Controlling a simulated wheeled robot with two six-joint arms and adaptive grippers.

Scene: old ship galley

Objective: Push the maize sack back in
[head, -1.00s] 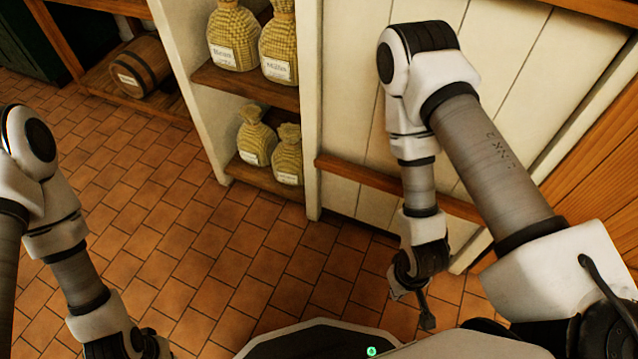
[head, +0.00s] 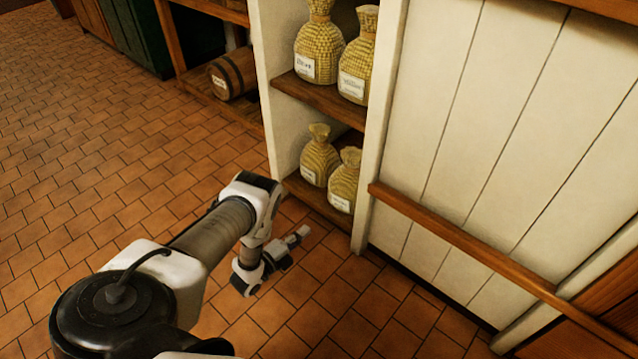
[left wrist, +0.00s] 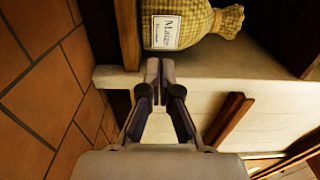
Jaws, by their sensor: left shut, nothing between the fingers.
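The maize sack is a yellow woven sack with a tied neck and a white label reading "Maize", seen close in the left wrist view (left wrist: 190,22). It appears to be the right sack on the lower shelf in the head view (head: 344,182), upright near the shelf's front edge beside the white post. My left gripper (head: 301,234) is low over the floor in front of this shelf, apart from the sack. In the left wrist view its fingers (left wrist: 163,68) are shut and empty, pointing toward the shelf and post. My right gripper is out of view.
Another sack (head: 319,157) stands left of it on the lower shelf (head: 322,207). Two sacks stand on the upper shelf (head: 317,96). A white post (head: 380,130) and plank wall with a wooden rail (head: 465,240) lie to the right. The tiled floor (head: 90,180) is clear.

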